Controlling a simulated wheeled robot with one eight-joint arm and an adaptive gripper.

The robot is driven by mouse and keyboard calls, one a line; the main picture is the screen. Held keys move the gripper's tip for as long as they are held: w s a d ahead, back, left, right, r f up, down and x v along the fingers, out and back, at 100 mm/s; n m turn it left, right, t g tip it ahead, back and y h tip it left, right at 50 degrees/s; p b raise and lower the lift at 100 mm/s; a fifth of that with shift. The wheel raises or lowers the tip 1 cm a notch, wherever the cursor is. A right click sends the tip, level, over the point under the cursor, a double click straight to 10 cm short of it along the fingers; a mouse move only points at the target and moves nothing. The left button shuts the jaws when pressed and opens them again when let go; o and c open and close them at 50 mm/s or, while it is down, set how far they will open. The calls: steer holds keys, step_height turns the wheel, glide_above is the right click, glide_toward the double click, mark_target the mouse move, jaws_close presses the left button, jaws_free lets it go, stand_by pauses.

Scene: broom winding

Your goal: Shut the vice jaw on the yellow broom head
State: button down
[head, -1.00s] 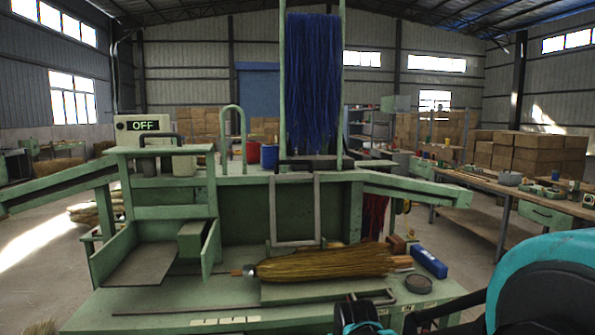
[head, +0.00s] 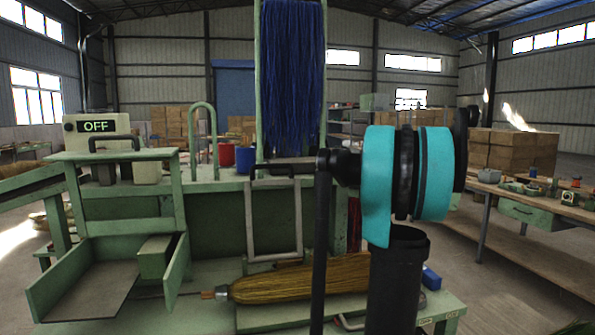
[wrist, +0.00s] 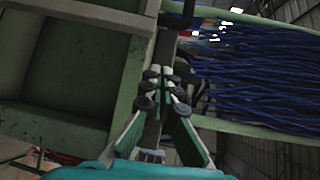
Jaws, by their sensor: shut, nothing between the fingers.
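The yellow broom head (head: 290,280) lies on its side on the green bench, its handle stub (head: 215,293) pointing left. My dark arm link hides its right end. I cannot clearly single out the vice jaw, or tell whether it touches the broom head. My gripper (wrist: 166,76) is shut and empty in the wrist view, in front of the green machine frame and beside the blue strands (wrist: 255,75). The broom head is not recognisable in the wrist view. In the head view I cannot make out the fingertips.
A grey upright frame (head: 248,225) with a black handle (head: 284,167) stands behind the broom head. Blue strands (head: 292,80) hang above. A box reading OFF (head: 97,126) and a green open tray (head: 95,285) are at left. A workbench (head: 540,211) stands at right.

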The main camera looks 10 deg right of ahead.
steer(key=shift+w+a, duration=0.75)
steer(key=shift+a, duration=0.55)
steer(key=shift+w+a, duration=0.8)
steer(key=shift+a, duration=0.5)
steer(key=shift+w+a, duration=0.75)
steer(key=shift+a, duration=0.55)
steer(key=shift+s, duration=0.1)
